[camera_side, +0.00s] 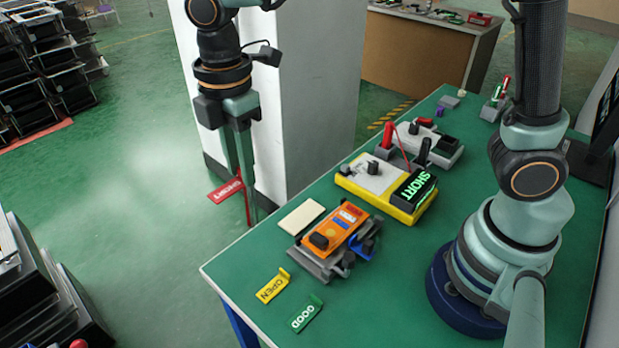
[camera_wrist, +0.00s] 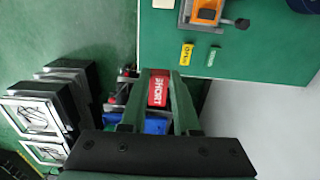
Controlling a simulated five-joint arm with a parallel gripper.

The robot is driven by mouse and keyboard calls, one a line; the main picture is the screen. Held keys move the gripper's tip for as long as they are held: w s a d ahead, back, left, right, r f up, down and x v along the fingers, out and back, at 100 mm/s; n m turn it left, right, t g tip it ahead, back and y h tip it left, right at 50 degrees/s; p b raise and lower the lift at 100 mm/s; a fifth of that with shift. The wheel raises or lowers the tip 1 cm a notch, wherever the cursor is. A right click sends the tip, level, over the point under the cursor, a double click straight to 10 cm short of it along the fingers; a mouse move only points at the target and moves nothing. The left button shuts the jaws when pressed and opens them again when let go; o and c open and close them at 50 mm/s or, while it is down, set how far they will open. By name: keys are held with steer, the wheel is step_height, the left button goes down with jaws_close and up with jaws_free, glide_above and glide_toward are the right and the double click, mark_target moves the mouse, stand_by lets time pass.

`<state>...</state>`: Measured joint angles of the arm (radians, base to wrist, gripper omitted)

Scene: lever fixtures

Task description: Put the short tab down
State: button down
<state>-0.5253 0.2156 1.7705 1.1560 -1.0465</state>
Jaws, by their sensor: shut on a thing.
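The short tab (camera_side: 227,191) is a red label reading SHORT, and it also shows between the fingers in the wrist view (camera_wrist: 158,92). My gripper (camera_side: 245,205) is shut on it and holds it in the side view at the left, past the table's left edge. The open tab (camera_side: 271,287) is yellow and the good tab (camera_side: 306,315) is green; both lie on the green table's near left corner. They show small at the upper right of the wrist view.
An orange device (camera_side: 335,228) sits in a grey fixture, with a pale flat pad (camera_side: 302,216) beside it. A yellow tester (camera_side: 372,180) with a lit SHORT display (camera_side: 413,190) stands farther back. Bare green table (camera_side: 375,290) lies right of the tabs. A pillar (camera_side: 290,90) stands behind my gripper.

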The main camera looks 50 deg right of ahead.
steer(key=r, duration=0.2)
glide_above(311, 209)
step_height(311, 209, down, 20)
steer(key=shift+f, duration=0.1)
stand_by(0.3)
steer(key=shift+f, duration=0.15)
steer(key=c, duration=0.6)
jaws_free()
steer(key=shift+c, duration=0.2)
